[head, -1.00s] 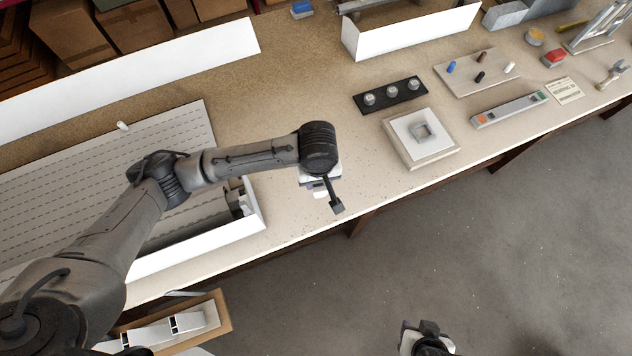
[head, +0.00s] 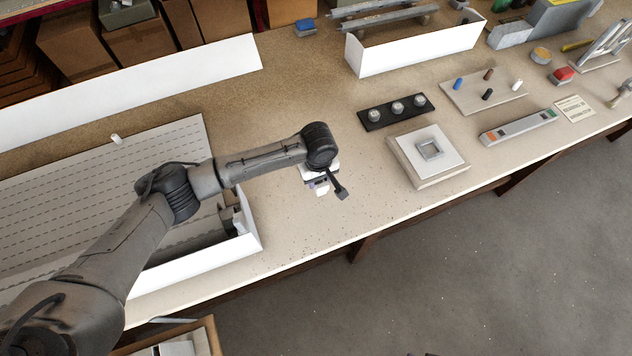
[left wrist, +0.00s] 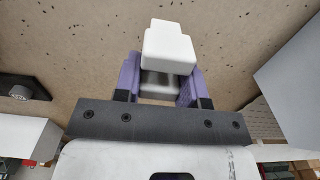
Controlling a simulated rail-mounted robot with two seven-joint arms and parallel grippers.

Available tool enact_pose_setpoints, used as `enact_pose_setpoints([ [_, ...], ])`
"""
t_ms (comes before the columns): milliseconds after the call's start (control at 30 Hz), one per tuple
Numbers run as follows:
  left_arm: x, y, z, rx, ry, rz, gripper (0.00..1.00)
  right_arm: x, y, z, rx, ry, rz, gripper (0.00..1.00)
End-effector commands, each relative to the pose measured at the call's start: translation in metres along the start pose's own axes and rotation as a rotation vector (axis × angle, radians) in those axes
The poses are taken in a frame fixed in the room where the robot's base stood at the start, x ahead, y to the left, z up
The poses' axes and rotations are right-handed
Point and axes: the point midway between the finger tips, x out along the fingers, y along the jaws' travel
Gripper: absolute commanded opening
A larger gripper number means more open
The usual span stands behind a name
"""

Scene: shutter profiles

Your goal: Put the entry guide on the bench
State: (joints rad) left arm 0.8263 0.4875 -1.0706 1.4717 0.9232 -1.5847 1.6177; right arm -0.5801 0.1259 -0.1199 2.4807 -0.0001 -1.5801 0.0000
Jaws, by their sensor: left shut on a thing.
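My left gripper (head: 319,185) is over the bare front part of the bench (head: 300,226), between the white-walled tray and the square pad. In the left wrist view its purple fingers (left wrist: 160,84) are shut on a white, blocky piece with rounded edges, which I take to be the entry guide (left wrist: 168,47). In the head view the entry guide (head: 322,190) shows only as a small white part below the wrist. The speckled bench top lies beyond it; I cannot tell whether they touch. My right gripper is out of view.
The white-walled tray (head: 215,253) stands to the left. To the right are a square pad with a grey frame (head: 429,148), a black strip with several round knobs (head: 395,110) and a board with pegs (head: 484,93). The bench's front edge is close.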

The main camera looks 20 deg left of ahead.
Motion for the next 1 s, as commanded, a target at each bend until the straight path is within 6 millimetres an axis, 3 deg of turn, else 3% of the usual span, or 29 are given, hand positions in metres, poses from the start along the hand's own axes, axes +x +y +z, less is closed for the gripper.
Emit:
enact_pose_setpoints([
  [133, 0.007, 0.0, -0.011, 0.0, 0.0, -0.001, 0.15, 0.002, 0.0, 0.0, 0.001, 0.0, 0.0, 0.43],
  [367, 0.015, -0.001, -0.014, 0.0, 0.0, -0.002, 0.15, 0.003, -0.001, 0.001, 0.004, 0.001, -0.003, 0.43],
  [667, 0.048, -0.001, -0.014, 0.001, 0.001, -0.002, 0.15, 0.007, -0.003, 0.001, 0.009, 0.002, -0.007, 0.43],
  [1000, 0.05, -0.001, -0.013, 0.001, 0.0, -0.001, 0.15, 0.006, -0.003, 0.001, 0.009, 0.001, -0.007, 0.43],
])
